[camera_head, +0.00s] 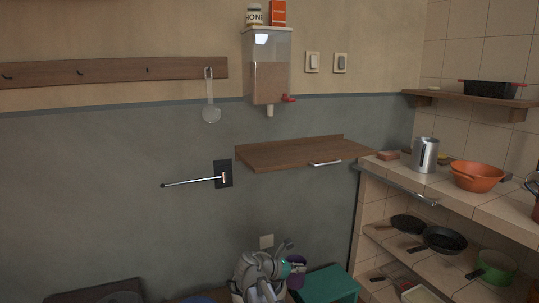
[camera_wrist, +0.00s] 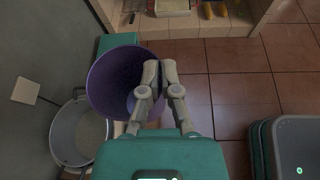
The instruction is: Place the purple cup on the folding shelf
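The purple cup (camera_head: 300,262) shows at the bottom of the head view, partly hidden behind my gripper (camera_head: 285,265). In the wrist view the purple cup (camera_wrist: 108,78) is large and close, with its open mouth facing the camera. My gripper (camera_wrist: 160,72) is nearly closed there, with one finger over the inside of the cup and the other outside its right side; it appears to pinch the cup's wall. The folding shelf (camera_head: 290,154) is a brown wooden board with a metal handle, folded out level on the grey wall, its top bare. It is above and apart from the cup.
A dispenser (camera_head: 270,75) hangs above the shelf. A metal lever (camera_head: 195,182) sticks out left of it. The tiled counter (camera_head: 440,187) at right holds a metal pitcher (camera_head: 425,155) and an orange colander (camera_head: 477,176). A metal pot (camera_wrist: 72,140) lies below the cup.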

